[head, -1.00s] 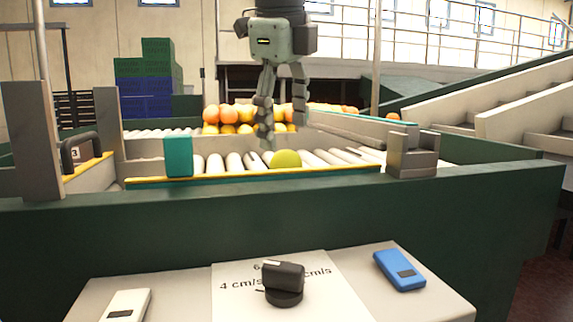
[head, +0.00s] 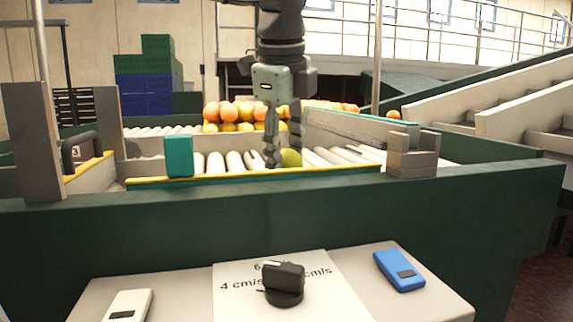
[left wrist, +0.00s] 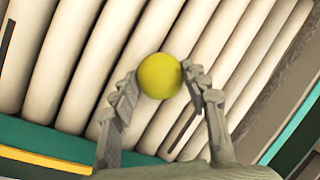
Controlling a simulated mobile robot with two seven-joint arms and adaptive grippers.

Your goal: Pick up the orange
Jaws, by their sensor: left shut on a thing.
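A yellow-green orange (head: 291,158) is on the white rollers (head: 235,161), partly hidden by my gripper. In the left wrist view the orange (left wrist: 159,76) sits between the two fingertips, over the rollers. My left gripper (head: 283,158) comes from above, pointing down, and its fingers are shut on the orange. I cannot tell whether the orange still touches the rollers. My right gripper is in neither view.
A teal block (head: 179,156) and a grey stepped block (head: 413,155) stand by the yellow-edged rail (head: 240,176) in front of the rollers. More oranges (head: 230,113) are piled behind. A dark green wall (head: 300,215) runs in front.

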